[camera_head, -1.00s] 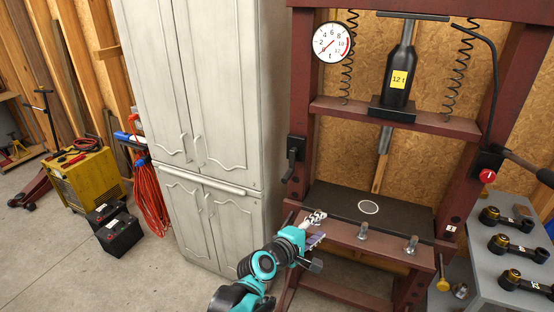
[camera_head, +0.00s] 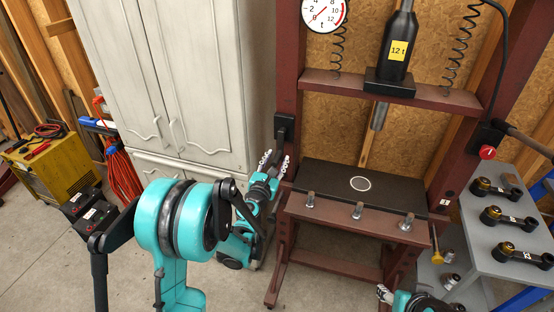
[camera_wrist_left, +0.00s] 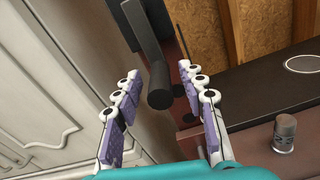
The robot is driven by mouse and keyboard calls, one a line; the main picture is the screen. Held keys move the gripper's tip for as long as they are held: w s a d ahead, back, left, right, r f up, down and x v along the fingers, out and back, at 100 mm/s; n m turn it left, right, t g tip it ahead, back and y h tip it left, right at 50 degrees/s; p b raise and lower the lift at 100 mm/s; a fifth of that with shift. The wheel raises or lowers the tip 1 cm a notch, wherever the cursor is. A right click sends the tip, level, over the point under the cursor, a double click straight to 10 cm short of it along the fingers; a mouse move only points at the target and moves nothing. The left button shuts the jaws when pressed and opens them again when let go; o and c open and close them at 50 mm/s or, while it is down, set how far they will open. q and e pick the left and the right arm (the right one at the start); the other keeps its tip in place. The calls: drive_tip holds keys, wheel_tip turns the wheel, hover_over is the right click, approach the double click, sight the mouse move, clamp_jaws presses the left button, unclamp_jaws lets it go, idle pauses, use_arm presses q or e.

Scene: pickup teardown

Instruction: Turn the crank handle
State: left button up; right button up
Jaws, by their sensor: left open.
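The crank handle (camera_head: 284,132) is black and sits on the left post of the dark red press. It also shows in the left wrist view, where its black grip (camera_wrist_left: 158,88) points toward my camera. My left gripper (camera_head: 275,163) is just below the crank. Its fingers are open, one on each side of the grip's end in the left wrist view, with gaps on both sides. In the head view my arm and fingers hide the crank's lower part. My right gripper (camera_head: 385,293) shows only partly at the bottom edge, away from the crank.
The press bed (camera_head: 330,180) with upright bolts lies right of the crank. A pale cabinet (camera_head: 205,80) stands close on the left. A grey bench (camera_head: 500,225) with black-and-gold parts is at the right. Bare floor lies in front.

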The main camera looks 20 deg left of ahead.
use_arm(q)
drive_tip(key=shift+w, duration=0.6)
drive_tip(key=shift+c, duration=0.4)
drive_tip(key=shift+d, duration=0.1)
clamp_jaws()
drive_tip(key=shift+a, duration=0.2)
